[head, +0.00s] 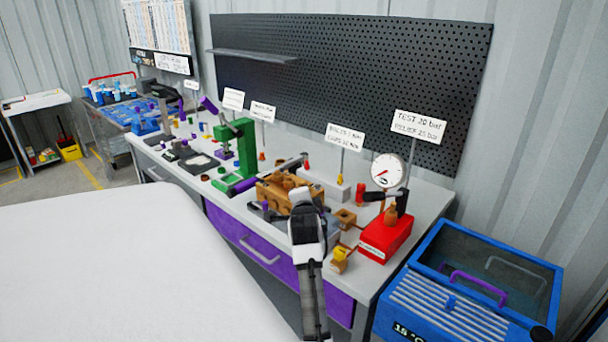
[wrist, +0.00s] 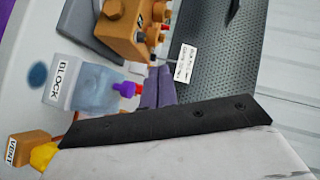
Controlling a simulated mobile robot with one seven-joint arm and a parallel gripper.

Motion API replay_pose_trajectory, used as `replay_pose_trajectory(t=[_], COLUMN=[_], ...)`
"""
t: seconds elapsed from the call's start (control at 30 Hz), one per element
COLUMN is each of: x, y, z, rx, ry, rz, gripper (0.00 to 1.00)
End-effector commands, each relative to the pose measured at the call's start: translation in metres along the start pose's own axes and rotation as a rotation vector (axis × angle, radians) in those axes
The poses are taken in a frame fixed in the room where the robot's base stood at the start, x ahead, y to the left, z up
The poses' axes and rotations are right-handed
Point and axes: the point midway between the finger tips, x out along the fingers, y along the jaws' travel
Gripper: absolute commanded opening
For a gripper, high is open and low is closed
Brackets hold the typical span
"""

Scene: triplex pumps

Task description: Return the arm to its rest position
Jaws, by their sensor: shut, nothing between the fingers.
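My arm (head: 308,235) reaches up from the bottom of the head view, in front of the right half of the workbench. Its end is over the bench near the tan pump block (head: 285,190). In the wrist view my gripper (wrist: 158,84) is shut and empty, its narrow grey-purple fingers close together. The fingers show beside a clear block labelled BLOCK (wrist: 82,86) with a purple fitting (wrist: 127,89). I cannot tell whether they touch it. The orange pump body (wrist: 130,28) is beyond the fingers. In the head view the fingers are hard to make out.
A red test unit (head: 385,238) with a round gauge (head: 388,171) stands right of my arm. A green press (head: 238,150) stands to the left. A black pegboard (head: 350,70) rises behind. An orange VENT piece (wrist: 22,148) is nearby.

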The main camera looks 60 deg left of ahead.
Motion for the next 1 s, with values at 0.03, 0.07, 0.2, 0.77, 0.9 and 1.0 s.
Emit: replay_pose_trajectory(t=[0.03, 0.07, 0.2, 0.77, 0.9, 1.0], x=[-0.009, -0.014, -0.036, -0.062, -0.070, -0.096], y=[-0.004, -0.010, -0.030, -0.055, -0.065, -0.093], z=[0.012, 0.014, 0.023, 0.032, 0.024, 0.007], rx=[-0.004, -0.004, -0.003, -0.003, -0.063, -0.218], ry=[-0.007, -0.006, -0.006, -0.005, 0.015, 0.077], rz=[-0.011, -0.011, -0.010, -0.004, -0.081, -0.262], gripper=[0.00, 0.00, 0.00, 0.00, 0.00, 0.00])
